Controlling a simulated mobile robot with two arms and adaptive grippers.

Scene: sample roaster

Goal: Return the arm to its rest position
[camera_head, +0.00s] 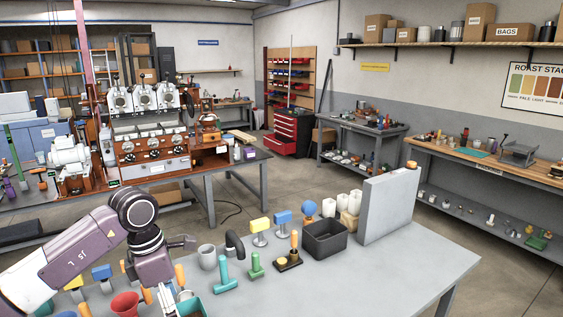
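My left arm (70,255) comes in from the lower left, over the near grey table (380,275). Its dark wrist (150,258) hangs above the table's left part, pointing down. The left gripper (172,297) is low at the bottom edge, small and partly cut off, among table items. I cannot tell whether its fingers are open or shut. A teal container (191,307) is close beside it; contact is unclear. My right arm and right gripper are not in view.
A red funnel (126,304), a grey mug (207,257), a teal tamper-like tool (224,276) and a green one (256,266) stand near the wrist. A black bin (325,240) and grey upright panel (388,205) are farther right. The table's right front is clear.

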